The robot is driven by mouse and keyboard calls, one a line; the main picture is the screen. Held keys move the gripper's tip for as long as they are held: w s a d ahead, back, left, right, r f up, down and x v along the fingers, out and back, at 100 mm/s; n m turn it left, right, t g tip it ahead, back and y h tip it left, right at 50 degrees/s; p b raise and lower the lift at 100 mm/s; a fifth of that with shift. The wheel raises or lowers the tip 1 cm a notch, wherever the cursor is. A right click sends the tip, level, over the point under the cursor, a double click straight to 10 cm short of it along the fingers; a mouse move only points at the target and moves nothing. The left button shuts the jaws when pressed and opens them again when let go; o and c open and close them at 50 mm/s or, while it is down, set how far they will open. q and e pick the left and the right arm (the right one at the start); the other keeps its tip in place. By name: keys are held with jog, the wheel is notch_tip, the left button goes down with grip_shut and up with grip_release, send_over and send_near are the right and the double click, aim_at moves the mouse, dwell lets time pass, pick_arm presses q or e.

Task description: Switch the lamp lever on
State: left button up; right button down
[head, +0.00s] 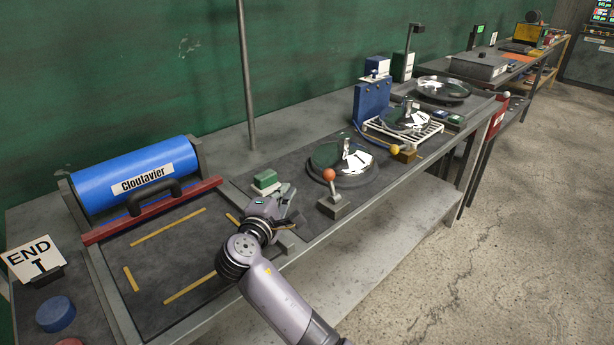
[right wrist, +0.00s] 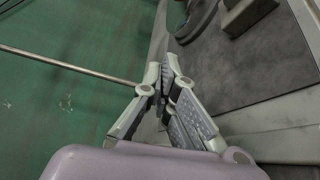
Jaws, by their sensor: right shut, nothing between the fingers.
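A lever with an orange ball knob (head: 328,175) stands upright on a small grey base (head: 335,207) near the bench's front edge. A second lever with a yellow ball (head: 394,149) is further along, beside the white rack; I cannot tell by label which one is for the lamp. My right gripper (head: 287,196) is shut and empty, just left of the orange-knobbed lever and apart from it. In the right wrist view its fingertips (right wrist: 169,66) meet, with what looks like a grey base (right wrist: 248,14) at the upper right. My left gripper is not in view.
A round turntable with a shiny dish (head: 340,162) sits behind the lever. A green block (head: 265,181) lies behind my gripper. Space right of the bench is open floor.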

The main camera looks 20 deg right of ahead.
aim_at(331, 185)
jog(key=p+x, duration=0.1)
jog(key=x, duration=0.5)
jog(key=shift+w+d, duration=0.25)
jog(key=shift+w, duration=0.05)
jog(key=x, duration=0.3)
jog(key=shift+w+d+p, duration=0.15)
jog(key=shift+d+p, duration=0.15)
jog(key=shift+d, duration=0.05)
jog(key=s, duration=0.1)
jog(key=p, duration=0.1)
jog(key=s+d, duration=0.1)
jog(key=shift+s+d+r, duration=0.15)
jog(key=shift+s+r, duration=0.15)
jog(key=shift+s+d+p, duration=0.2)
jog(key=shift+s+p, duration=0.1)
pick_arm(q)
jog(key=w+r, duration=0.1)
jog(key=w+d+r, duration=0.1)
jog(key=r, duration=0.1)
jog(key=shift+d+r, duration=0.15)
